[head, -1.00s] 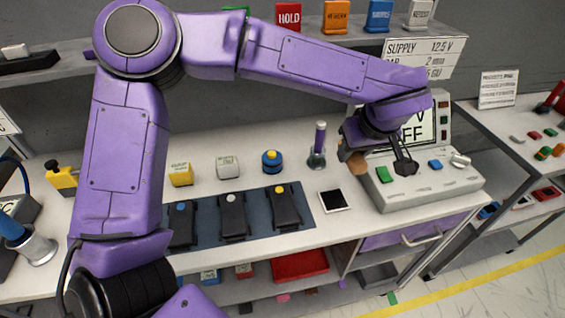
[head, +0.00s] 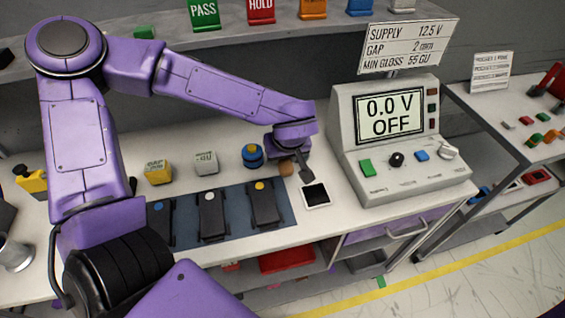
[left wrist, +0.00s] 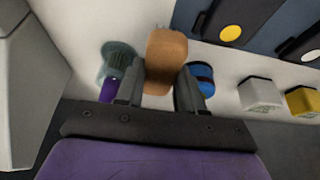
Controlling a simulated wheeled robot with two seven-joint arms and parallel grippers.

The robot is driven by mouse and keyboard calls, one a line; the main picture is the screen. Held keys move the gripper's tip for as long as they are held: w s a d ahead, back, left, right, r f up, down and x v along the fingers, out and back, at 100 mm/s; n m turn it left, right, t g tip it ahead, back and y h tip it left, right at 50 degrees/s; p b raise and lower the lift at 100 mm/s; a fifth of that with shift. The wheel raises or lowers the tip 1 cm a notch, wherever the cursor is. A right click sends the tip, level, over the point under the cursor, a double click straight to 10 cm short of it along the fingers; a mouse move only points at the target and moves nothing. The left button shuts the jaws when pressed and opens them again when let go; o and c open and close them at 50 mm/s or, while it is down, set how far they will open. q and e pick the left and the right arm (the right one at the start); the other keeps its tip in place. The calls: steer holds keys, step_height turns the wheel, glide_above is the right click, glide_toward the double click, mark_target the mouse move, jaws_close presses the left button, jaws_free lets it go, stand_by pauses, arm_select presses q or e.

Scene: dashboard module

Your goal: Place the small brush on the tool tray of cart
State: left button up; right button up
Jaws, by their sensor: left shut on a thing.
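My left gripper (head: 296,170) is over the bench, left of the meter box. It is shut on a tan-brown rounded piece (head: 286,167), which also shows between its fingers in the left wrist view (left wrist: 166,60). No bristles show on this piece, so I cannot tell if it is the small brush. A purple-handled thing (left wrist: 108,91) in a greenish cup (left wrist: 118,55) shows beside the fingers in the left wrist view; the arm hides it in the head view. The cart (head: 482,108) stands at the right with several small items on top. My right gripper is not in view.
The meter box (head: 350,150) is right of the gripper. A blue round pot (head: 252,156), small blocks and a dark mat (head: 235,216) with several black devices lie to the left. A sign (head: 408,47) stands behind.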

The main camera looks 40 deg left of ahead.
mark_target(281, 163)
arm_select(q)
steer(key=f, duration=0.1)
steer(key=s+f, duration=0.1)
steer(key=shift+s+a+f, duration=0.2)
steer(key=shift+f, duration=0.15)
steer(key=shift+w+f, duration=0.1)
steer(key=shift+w, duration=0.15)
steer(key=o, duration=0.7)
steer(key=shift+d+f, duration=0.1)
steer(key=o, duration=0.3)
steer(key=shift+s, duration=0.15)
steer(key=shift+o, duration=0.2)
